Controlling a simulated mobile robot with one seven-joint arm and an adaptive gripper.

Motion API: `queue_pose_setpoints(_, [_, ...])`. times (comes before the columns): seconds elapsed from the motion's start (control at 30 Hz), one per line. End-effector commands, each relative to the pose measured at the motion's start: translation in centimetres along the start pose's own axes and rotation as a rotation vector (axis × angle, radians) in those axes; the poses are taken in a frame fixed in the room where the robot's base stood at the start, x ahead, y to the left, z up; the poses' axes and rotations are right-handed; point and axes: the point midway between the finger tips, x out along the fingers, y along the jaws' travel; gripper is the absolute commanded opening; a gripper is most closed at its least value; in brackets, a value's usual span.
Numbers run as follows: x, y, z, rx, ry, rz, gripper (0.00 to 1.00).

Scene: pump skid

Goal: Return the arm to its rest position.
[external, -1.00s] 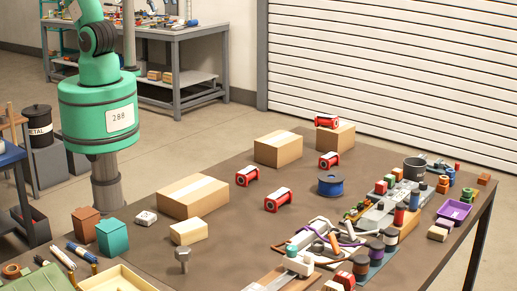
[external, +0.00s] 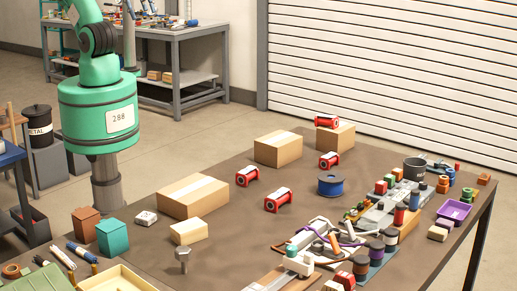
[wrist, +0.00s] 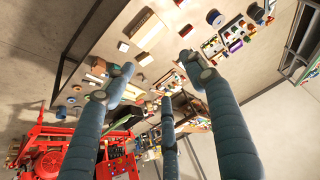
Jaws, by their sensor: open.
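My green arm (external: 97,72) rises at the left of the external view, behind the brown table, and its upper part leaves the frame at the top. My gripper is outside the external view. In the wrist view my gripper (wrist: 158,78) shows as long grey-blue fingers, spread apart with nothing between them. The table with its boxes and spools appears small and well beyond the fingertips, so the gripper is apart from everything on it.
The brown table (external: 240,215) carries cardboard boxes (external: 278,149), red spools (external: 278,200), a blue spool (external: 330,185) and crowded small parts at the right. A red machine (wrist: 75,150) shows lower left in the wrist view. Open floor lies behind the table.

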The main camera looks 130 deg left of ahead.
Motion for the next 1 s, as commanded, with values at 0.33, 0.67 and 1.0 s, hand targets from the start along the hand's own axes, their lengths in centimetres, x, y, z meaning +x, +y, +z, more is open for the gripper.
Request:
queue_pose_setpoints(0.33, [4.3, 0.0, 2.3, 0.000, 0.000, 0.000, 0.56])
queue_pose_setpoints(0.67, [9.7, 0.0, 5.2, 0.000, 0.000, 0.000, 0.56])
queue_pose_setpoints(1.0, [12.6, 0.0, 6.7, 0.000, 0.000, 0.000, 0.56])
